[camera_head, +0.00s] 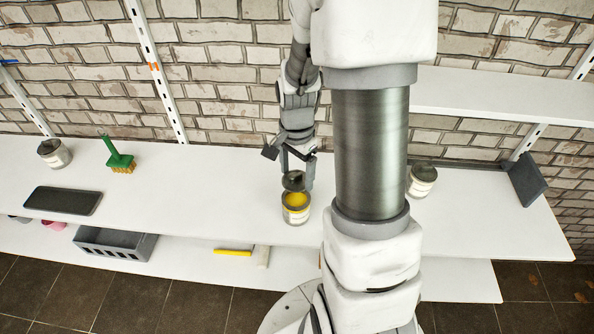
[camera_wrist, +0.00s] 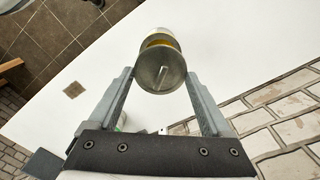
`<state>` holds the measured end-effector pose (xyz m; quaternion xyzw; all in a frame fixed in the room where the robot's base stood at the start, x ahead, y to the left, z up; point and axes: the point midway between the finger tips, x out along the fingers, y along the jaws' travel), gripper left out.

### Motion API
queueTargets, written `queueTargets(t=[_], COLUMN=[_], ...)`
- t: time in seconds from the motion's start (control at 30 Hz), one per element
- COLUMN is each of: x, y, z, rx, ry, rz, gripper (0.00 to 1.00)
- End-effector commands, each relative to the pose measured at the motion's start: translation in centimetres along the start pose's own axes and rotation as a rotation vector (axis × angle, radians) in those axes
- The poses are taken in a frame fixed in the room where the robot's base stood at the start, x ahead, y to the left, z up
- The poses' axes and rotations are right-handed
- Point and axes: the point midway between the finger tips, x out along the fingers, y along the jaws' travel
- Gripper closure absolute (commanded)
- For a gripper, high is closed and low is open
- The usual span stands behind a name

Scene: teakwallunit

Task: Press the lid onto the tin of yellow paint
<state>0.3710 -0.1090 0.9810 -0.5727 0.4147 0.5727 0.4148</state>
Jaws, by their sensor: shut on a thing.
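The tin of yellow paint (camera_head: 297,217) stands upright near the front of the white shelf, its top uncovered and yellow paint showing. My gripper (camera_head: 296,173) is above and just behind it, shut on the round grey lid (camera_head: 293,182). In the wrist view the lid (camera_wrist: 161,68) sits between the fingertips of my gripper (camera_wrist: 160,74), with a short bar across its face. The lid is held above the tin's back edge and appears apart from it. The tin (camera_wrist: 158,38) shows beyond the lid, largely hidden by it.
Another tin (camera_head: 422,182) stands right of my arm, and one (camera_head: 54,154) at the far left. A green brush (camera_head: 119,160) and a dark tray (camera_head: 63,201) lie left. A grey crate (camera_head: 115,244) is on the lower shelf. The shelf left of the paint is clear.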

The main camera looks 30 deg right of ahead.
Motion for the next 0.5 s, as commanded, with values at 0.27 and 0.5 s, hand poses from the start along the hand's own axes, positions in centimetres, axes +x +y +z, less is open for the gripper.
queueTargets(t=[0.27, 0.5], x=[2.8, 5.0], y=[0.1, 0.0], z=[0.0, 0.0], rx=[0.002, 0.002], ry=[-0.001, 0.000], rz=[0.001, 0.000], gripper=[0.69, 0.69])
